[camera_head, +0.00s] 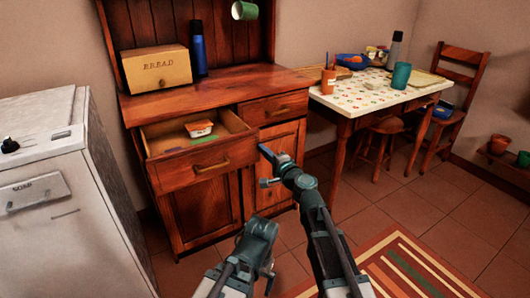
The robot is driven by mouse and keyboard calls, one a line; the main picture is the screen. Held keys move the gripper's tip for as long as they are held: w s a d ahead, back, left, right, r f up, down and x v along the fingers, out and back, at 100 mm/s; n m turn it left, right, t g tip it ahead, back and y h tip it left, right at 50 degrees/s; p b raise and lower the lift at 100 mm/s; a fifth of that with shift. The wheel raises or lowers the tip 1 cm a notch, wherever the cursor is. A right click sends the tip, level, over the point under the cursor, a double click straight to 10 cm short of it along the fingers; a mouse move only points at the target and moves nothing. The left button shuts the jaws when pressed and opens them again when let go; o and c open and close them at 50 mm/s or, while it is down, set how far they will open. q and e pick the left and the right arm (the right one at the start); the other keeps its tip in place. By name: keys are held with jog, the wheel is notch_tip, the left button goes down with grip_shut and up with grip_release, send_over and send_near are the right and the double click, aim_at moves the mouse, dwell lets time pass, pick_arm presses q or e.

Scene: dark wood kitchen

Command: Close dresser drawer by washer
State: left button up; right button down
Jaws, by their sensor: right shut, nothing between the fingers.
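The dresser (215,88) is dark reddish wood and stands just right of the white washer (40,150). Its left drawer (188,170), the one by the washer, is pulled out. A small white and orange tub (200,129) lies inside it. The drawer beside it on the right (275,109) is shut. My right gripper (266,153) is shut and empty, just right of the open drawer's front; I cannot tell whether it touches the dresser. Part of my left arm shows at the bottom centre, but its gripper does not show.
A bread box (156,70) and a blue bottle (198,50) stand on the dresser top. A table (370,97) with dishes stands to the right, with a stool (382,142) and a chair (456,85). A striped rug (405,268) lies on the tiled floor at lower right.

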aim_at(235, 123)
jog(key=x, duration=2.2)
jog(key=shift+w+a, duration=0.1)
jog(key=shift+a, duration=0.05)
jog(key=shift+w, duration=0.2)
